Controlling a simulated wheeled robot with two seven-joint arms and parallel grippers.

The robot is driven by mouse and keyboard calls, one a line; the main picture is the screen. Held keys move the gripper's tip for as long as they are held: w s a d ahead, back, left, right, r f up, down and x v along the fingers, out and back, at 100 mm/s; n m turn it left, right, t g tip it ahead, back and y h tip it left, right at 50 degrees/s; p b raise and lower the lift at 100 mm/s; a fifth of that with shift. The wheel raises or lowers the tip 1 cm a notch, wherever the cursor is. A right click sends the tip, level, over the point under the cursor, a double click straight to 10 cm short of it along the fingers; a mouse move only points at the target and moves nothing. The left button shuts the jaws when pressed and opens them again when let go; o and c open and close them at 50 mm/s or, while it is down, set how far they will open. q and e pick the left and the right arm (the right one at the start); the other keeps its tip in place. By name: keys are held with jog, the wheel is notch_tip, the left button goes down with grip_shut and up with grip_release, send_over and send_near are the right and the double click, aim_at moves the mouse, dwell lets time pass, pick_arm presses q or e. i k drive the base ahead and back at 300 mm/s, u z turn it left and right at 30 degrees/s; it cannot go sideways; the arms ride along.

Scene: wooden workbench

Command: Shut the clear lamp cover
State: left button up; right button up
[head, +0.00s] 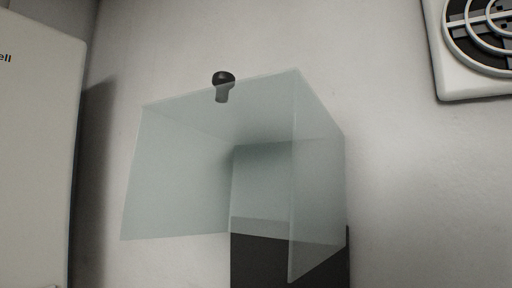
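The clear lamp cover (180,175) is a see-through, greenish box shape in the middle of the head view. It stands out from the wall, raised and open toward the bottom. A small black knob (223,80) sits at the top of its front edge. Below and behind the cover is a dark base (270,262), partly seen through the clear panel and cut off by the bottom of the picture. Neither of my grippers shows in this view.
A pale cabinet or box (35,150) with partly cut-off lettering stands at the left. A white vent or fan grille (480,45) is on the wall at the top right. The plain wall (420,190) right of the cover is clear.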

aim_at(223, 82)
jog(key=k, duration=0.4)
jog(key=u, duration=1.1)
jog(key=i, duration=0.65)
jog(key=z, duration=1.6)
